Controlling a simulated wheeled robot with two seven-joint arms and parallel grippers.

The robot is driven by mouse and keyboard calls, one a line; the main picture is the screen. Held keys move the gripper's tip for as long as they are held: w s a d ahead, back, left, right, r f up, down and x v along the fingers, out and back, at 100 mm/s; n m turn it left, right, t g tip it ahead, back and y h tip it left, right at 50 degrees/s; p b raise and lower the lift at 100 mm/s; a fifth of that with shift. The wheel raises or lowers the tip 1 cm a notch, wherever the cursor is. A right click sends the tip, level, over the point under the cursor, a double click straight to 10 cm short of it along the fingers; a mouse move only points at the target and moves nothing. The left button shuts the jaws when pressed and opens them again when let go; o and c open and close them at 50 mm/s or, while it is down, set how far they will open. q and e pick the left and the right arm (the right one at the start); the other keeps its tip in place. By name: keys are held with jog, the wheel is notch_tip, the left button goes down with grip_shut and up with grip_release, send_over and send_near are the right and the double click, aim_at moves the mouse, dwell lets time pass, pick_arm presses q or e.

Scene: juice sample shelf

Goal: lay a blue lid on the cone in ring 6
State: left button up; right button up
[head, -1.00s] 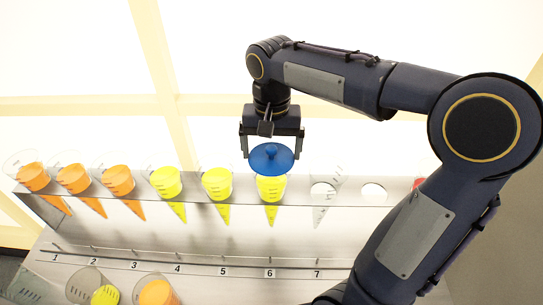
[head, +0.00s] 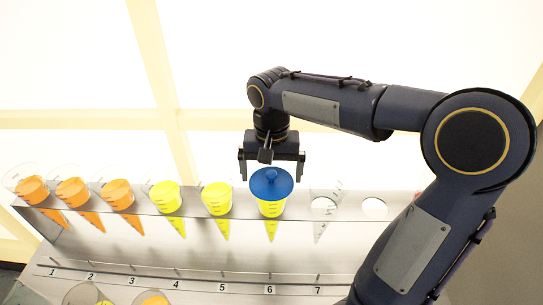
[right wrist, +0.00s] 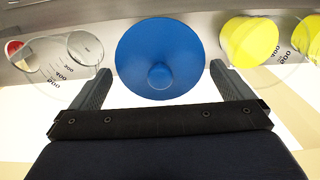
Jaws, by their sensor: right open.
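A round blue lid (head: 271,184) with a centre knob covers the top of the yellow cone (head: 270,209) in ring 6. It looks level and appears to rest on the cone's rim; the rim itself is hidden. My right gripper (head: 271,173) is open above the lid, its fingers spread to either side. In the right wrist view the lid (right wrist: 158,55) shows centred beyond the two finger tips, with gaps at both sides. My left gripper is not in view.
Yellow cone 5 (head: 217,199) stands close left of the lid, with several yellow and orange cones further left. A clear, empty-looking cone (head: 322,206) is in ring 7. The metal rack (head: 240,243) bears number labels below. More cups stand at the bottom left.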

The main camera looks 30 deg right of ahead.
aim_at(271, 174)
notch_tip(271, 174, up, 12)
jog(key=s+a+f+n+t+y, duration=0.2)
jog(key=s+f, duration=0.5)
jog(key=s, duration=0.1)
jog(key=s+a+f+n+t+y, duration=0.1)
jog(key=s+a+f+n+t, duration=0.1)
jog(key=s+f, duration=0.4)
jog(key=s+t, duration=0.1)
jog(key=s, duration=0.2)
jog(key=shift+f+n+t+y+p, duration=0.3)
jog(key=shift+f+y+p, duration=0.05)
jog(key=shift+y, duration=0.05)
jog(key=shift+a, duration=0.1)
